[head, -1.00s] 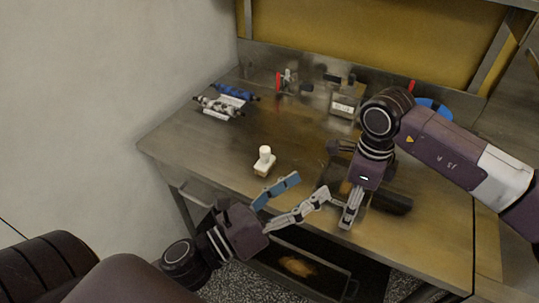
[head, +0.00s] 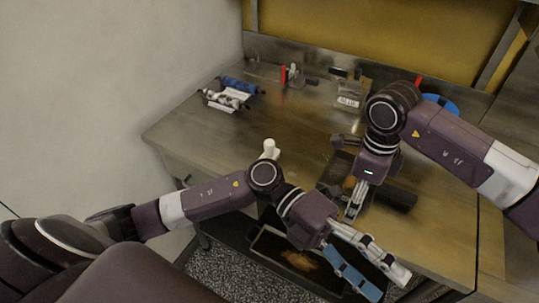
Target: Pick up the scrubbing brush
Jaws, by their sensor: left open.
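The scrubbing brush, seemingly the small white piece with an upright knob (head: 269,147), stands on the metal table near its front left edge. My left arm hides its lower part in the head view. My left gripper (head: 386,282) is open and empty, low in front of the table's front edge, well to the right of the brush. One of its fingers has a blue face. My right gripper (head: 353,208) points down over the right part of the table, apart from the brush. Its finger opening is not clear.
A metal table (head: 205,140) has free room at left and centre. Blue and white rolls (head: 226,99) lie at the back left. A labelled container (head: 348,101) stands at the back. A dark block (head: 397,196) lies beside my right gripper. A dark tray (head: 262,240) sits below the table.

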